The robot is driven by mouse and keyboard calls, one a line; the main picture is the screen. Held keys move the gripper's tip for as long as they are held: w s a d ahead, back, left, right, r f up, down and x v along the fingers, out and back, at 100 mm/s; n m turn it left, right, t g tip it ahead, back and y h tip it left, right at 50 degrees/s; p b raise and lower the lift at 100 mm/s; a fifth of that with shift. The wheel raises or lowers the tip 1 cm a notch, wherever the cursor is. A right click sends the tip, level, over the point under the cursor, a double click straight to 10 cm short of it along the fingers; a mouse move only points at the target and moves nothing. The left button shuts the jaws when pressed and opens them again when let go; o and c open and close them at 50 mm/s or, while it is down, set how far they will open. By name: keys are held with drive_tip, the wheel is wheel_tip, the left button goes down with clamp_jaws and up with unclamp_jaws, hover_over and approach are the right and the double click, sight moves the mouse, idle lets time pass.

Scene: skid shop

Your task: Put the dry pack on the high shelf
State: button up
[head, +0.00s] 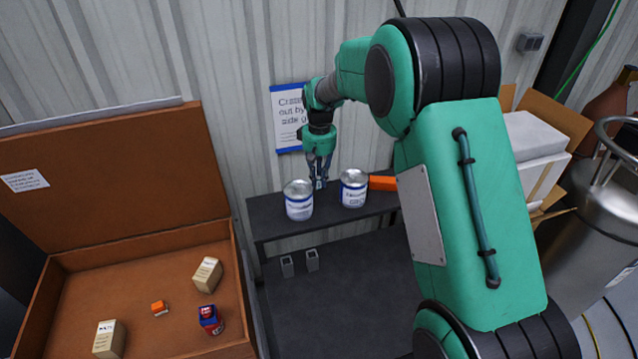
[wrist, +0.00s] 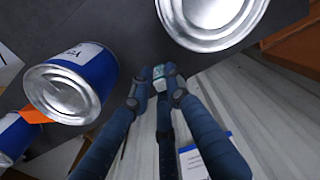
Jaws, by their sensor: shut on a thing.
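My gripper (head: 319,182) is low over the high shelf (head: 268,214), between two cans. In the wrist view, my gripper (wrist: 160,85) is shut on a small pale teal-and-white pack (wrist: 160,74), which looks like the dry pack. The fingers hide part of it, and I cannot tell whether it touches the shelf. The left can (head: 299,204) and right can (head: 353,192) have silver lids and white-and-blue labels. In the wrist view, the left can (wrist: 205,14) is at top right and the right can (wrist: 75,85) at left.
An orange box (head: 383,183) lies right of the cans. Two small grey holders (head: 300,263) stand on the lower shelf (head: 345,305). An open brown case (head: 140,247) at left holds several small packs. A sign (head: 286,120) hangs on the corrugated wall behind.

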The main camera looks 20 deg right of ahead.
sight(319, 177)
drive_tip(key=shift+f, duration=1.15)
drive_tip(key=shift+f, duration=0.15)
drive_tip(key=o, duration=0.8)
wheel_tip(319, 177, up, 12)
drive_tip(key=shift+b, duration=0.3)
drive_tip(key=shift+s+r, duration=0.1)
drive_tip(key=shift+r, duration=0.1)
